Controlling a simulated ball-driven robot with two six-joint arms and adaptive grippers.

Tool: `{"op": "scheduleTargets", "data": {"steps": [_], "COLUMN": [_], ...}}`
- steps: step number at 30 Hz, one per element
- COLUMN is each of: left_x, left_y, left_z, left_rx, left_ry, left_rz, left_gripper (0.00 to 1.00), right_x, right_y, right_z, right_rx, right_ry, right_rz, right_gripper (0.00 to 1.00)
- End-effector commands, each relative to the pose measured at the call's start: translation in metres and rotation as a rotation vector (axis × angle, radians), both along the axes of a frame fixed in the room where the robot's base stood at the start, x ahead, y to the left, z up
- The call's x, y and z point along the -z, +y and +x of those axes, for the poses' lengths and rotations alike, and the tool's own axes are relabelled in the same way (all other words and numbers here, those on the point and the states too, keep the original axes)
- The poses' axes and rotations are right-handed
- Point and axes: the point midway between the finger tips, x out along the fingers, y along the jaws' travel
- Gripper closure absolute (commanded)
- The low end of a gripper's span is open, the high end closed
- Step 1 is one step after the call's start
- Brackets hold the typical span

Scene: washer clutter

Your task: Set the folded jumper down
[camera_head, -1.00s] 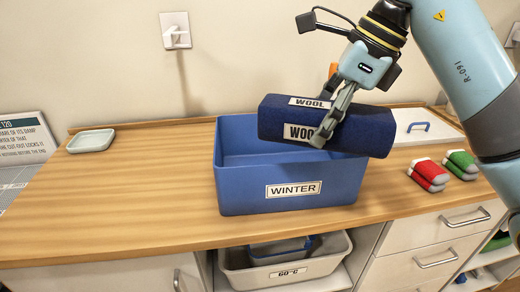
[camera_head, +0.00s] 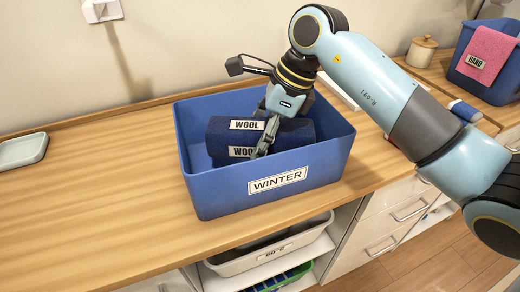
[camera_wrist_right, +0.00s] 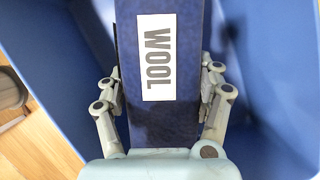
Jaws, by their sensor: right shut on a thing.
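The folded jumper (camera_head: 226,140) is a dark blue block with white WOOL labels. It is inside the blue WINTER box (camera_head: 215,194), below the level of the rim. My right gripper (camera_head: 262,150) reaches down into the box and is shut on the jumper. The right wrist view shows the jumper (camera_wrist_right: 158,110) between the two fingers (camera_wrist_right: 160,95), with the box's blue walls (camera_wrist_right: 262,60) around it. Whether the jumper's underside touches the box floor is hidden. My left gripper is not in view.
A pale dish (camera_head: 22,151) lies on the wooden counter (camera_head: 110,190) at the left. At the right are a lidded jar (camera_head: 421,51) and a blue bin with a pink HAND cloth (camera_head: 486,55). A 60°C basket (camera_head: 262,252) sits on a shelf below.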

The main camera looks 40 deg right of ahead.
Motion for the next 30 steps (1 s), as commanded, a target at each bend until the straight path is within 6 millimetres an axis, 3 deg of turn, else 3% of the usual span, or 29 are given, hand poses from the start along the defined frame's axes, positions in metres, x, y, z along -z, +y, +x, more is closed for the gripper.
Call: {"op": "scheduleTargets", "data": {"steps": [12, 23, 24, 30], "left_x": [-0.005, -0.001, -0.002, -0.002], "left_y": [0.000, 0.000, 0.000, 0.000], "left_z": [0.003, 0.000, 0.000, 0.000], "left_rx": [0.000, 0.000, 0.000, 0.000], "left_ry": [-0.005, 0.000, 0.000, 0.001], "left_rz": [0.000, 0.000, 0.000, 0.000], "left_gripper": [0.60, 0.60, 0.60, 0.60], "right_x": [0.046, 0.051, 0.051, 0.050], "right_y": [0.000, 0.000, 0.000, 0.000], "right_z": [0.000, 0.001, 0.000, 0.000], "right_rx": [0.000, 0.000, 0.000, 0.000], "right_ry": [-0.001, -0.002, -0.001, -0.001], "right_rz": [0.001, 0.001, 0.000, 0.000], "right_gripper": [0.78, 0.78, 0.29, 0.07]}}
